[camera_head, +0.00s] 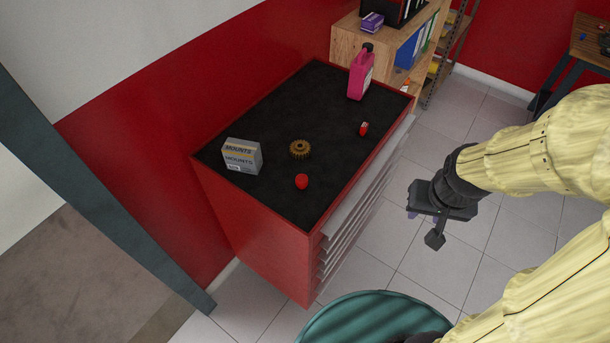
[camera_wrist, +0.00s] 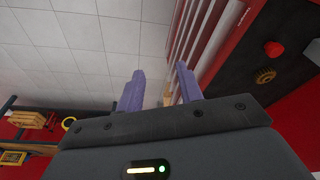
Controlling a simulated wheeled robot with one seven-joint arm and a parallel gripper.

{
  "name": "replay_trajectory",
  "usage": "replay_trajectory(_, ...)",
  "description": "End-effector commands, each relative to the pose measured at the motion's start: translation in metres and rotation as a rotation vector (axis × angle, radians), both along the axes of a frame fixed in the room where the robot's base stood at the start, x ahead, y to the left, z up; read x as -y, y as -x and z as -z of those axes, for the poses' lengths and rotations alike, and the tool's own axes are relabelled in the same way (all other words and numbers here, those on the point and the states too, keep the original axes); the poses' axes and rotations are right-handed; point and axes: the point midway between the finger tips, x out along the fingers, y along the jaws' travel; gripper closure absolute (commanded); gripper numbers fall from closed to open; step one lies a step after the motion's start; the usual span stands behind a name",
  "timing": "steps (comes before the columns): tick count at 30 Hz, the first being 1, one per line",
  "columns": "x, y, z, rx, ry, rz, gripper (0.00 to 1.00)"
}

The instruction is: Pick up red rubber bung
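The red rubber bung (camera_head: 301,181) stands on the black top of the red tool cabinet (camera_head: 270,248), near its front edge. It also shows in the wrist view at the upper right, as a small red shape (camera_wrist: 273,48). My gripper (camera_head: 437,228) hangs over the floor to the right of the cabinet, well apart from the bung. In the wrist view its two purple fingers (camera_wrist: 158,88) stand apart with nothing between them.
On the cabinet top are a brass gear (camera_head: 299,149), a grey MOUNTS box (camera_head: 242,156), a small red-and-white item (camera_head: 364,129) and a pink bottle (camera_head: 360,74). A green round thing (camera_head: 370,318) stands in front. A wooden shelf (camera_head: 400,35) is behind.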

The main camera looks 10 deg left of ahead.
Motion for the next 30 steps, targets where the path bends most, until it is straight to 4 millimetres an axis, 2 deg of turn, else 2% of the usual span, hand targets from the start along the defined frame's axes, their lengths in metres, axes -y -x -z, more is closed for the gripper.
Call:
replay_trajectory(4,0.0,0.0,0.0,0.0,0.0,0.0,0.62)
replay_trajectory(7,-0.001,0.0,0.001,-0.004,0.003,-0.011,0.43)
replay_trajectory(11,-0.01,-0.003,0.007,-0.03,0.025,-0.092,0.43)
replay_trajectory(14,-0.023,-0.007,0.017,-0.073,0.063,-0.217,0.43)
replay_trajectory(20,-0.06,-0.015,0.042,-0.186,0.202,-0.582,0.43)
replay_trajectory(30,-0.126,-0.029,0.078,-0.346,0.545,-1.19,0.43)
